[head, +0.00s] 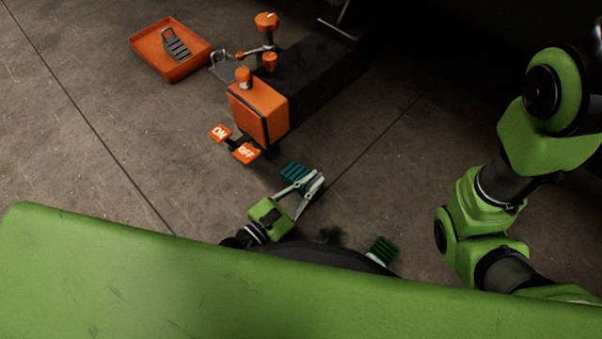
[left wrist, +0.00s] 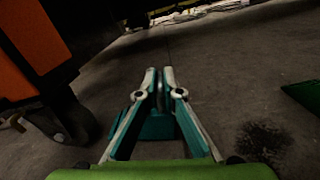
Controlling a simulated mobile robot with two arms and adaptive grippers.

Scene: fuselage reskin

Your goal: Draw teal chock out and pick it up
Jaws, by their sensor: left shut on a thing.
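A ribbed teal chock (head: 294,172) is on or just above the dark floor near the orange cart's lower end. My left gripper (head: 316,181) is beside it, its fingers drawn together and partly covering it. In the left wrist view the fingertips (left wrist: 159,75) nearly meet, and the teal chock (left wrist: 157,127) shows below and between the fingers. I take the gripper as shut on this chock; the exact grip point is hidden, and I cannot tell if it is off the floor. My right gripper is out of view; only part of the right arm shows.
An orange-fronted cart (head: 258,112) with ON and OFF pedals (head: 245,152) stands just beyond the gripper. A second green chock (head: 382,249) lies to the right, partly hidden by my body. Floor at left is clear.

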